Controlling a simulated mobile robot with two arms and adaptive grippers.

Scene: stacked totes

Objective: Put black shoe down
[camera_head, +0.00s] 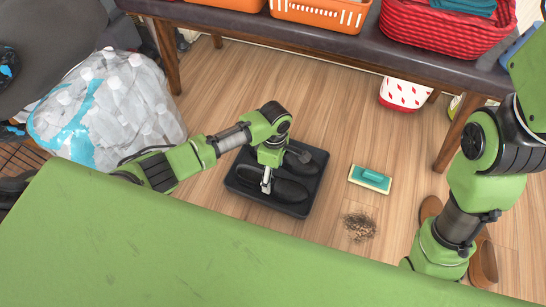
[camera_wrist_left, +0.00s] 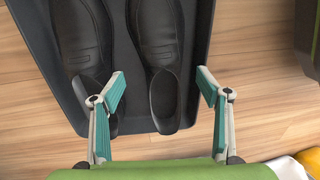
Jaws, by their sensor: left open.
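Two black shoes lie side by side in a black tray (camera_head: 236,184) on the floor. In the left wrist view, one black shoe (camera_wrist_left: 155,35) has its heel between the fingers of my left gripper (camera_wrist_left: 160,85). The other black shoe (camera_wrist_left: 82,35) lies to its left, its heel partly behind the left finger. My left gripper is open, with a visible gap on the right side of the heel. In the head view, my left gripper (camera_head: 266,186) points down over the shoe nearer to me (camera_head: 290,191). My right arm is at the right; its gripper is not seen.
Brown shoes (camera_head: 484,266) are near my right arm. A dark bench (camera_head: 330,48) with baskets stands behind. A bag of bottles (camera_head: 105,110) is at the left.

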